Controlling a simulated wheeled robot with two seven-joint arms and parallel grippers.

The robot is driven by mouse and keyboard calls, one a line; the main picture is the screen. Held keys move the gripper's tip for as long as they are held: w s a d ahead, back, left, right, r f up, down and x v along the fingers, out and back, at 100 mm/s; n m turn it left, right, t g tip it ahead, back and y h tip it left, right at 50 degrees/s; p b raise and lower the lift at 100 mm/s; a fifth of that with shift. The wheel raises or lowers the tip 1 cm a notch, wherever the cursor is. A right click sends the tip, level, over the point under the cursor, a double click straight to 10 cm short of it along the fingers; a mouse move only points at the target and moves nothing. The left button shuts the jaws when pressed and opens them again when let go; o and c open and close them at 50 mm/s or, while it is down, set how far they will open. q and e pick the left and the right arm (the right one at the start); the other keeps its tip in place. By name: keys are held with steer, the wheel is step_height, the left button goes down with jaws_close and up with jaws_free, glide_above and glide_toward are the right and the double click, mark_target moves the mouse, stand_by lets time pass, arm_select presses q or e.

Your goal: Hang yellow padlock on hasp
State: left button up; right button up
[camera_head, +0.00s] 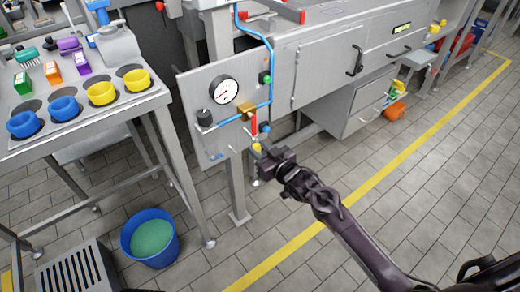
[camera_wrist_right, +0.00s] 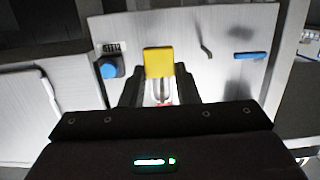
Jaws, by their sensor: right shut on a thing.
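The yellow padlock (camera_head: 257,147) is at the tip of my right gripper (camera_head: 264,153), in front of the lower right part of the grey gauge panel. In the right wrist view the padlock (camera_wrist_right: 158,62) sits between the two dark fingers (camera_wrist_right: 158,88), which are shut on it. Its pale shackle shows between the fingers, partly hidden by the gripper. A red valve handle (camera_head: 254,125) hangs from a brass valve (camera_head: 247,112) just above the padlock. I cannot clearly make out the hasp. My left gripper is not in view.
The panel (camera_head: 212,87) carries a gauge (camera_head: 223,91), a black knob (camera_head: 204,118) and a blue pipe (camera_head: 271,62). A steel table (camera_head: 100,118) with coloured cups stands left. A blue bucket (camera_head: 150,238) is on the floor. Floor to the right is mostly clear.

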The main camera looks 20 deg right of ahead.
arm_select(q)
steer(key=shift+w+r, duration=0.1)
arm_select(e)
steer(key=o, duration=1.1)
steer(key=shift+c, duration=0.2)
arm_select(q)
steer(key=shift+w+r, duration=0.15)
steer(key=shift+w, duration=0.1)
